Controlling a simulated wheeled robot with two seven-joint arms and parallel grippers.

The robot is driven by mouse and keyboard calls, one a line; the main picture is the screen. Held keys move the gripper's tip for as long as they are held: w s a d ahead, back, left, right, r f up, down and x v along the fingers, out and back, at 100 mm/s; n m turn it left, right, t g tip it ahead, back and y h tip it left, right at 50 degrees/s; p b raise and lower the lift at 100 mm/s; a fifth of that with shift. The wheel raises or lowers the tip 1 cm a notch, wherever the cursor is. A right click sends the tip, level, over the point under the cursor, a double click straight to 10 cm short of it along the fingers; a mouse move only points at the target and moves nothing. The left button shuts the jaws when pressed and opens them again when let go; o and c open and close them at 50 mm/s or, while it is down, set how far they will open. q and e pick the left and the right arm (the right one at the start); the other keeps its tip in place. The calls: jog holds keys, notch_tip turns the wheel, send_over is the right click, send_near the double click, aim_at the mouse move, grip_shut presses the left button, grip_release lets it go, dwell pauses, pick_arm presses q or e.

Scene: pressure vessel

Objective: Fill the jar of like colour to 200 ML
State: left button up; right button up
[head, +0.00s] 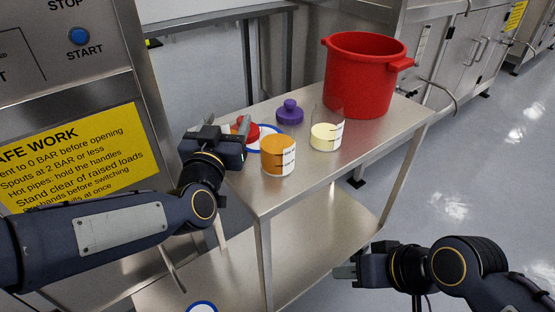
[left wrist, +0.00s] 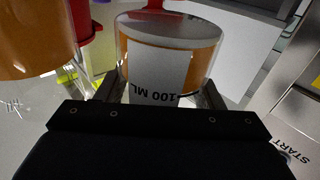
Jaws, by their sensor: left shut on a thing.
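My left gripper (head: 238,146) is at the left end of the cart top. In the left wrist view it is shut on a clear jar (left wrist: 205,62) with an orange band of content and a white 100 ML label (left wrist: 157,78); the gripper mostly hides this jar in the head view. A larger jar of orange liquid (head: 279,157) with marks stands just right of the gripper and also shows in the left wrist view (left wrist: 35,40). A jar of pale yellow liquid (head: 325,136) stands farther right. My right gripper (head: 346,268) hangs away from the cart; its opening is unclear.
A red bucket (head: 365,80) stands at the cart's far end. A purple lid (head: 290,112), a red lid-like thing (head: 248,131) and a blue ring (head: 274,131) are on the cart top (head: 350,165). A control panel with a blue START button (head: 79,36) is at left.

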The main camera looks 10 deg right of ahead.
aim_at(226, 105)
pick_arm(q)
jog(key=shift+r, duration=0.15)
jog(key=shift+r+p, duration=1.35)
jog(key=shift+r, duration=0.1)
jog(key=shift+a+f, duration=0.1)
jog(key=shift+f, duration=0.1)
dwell(0.4)
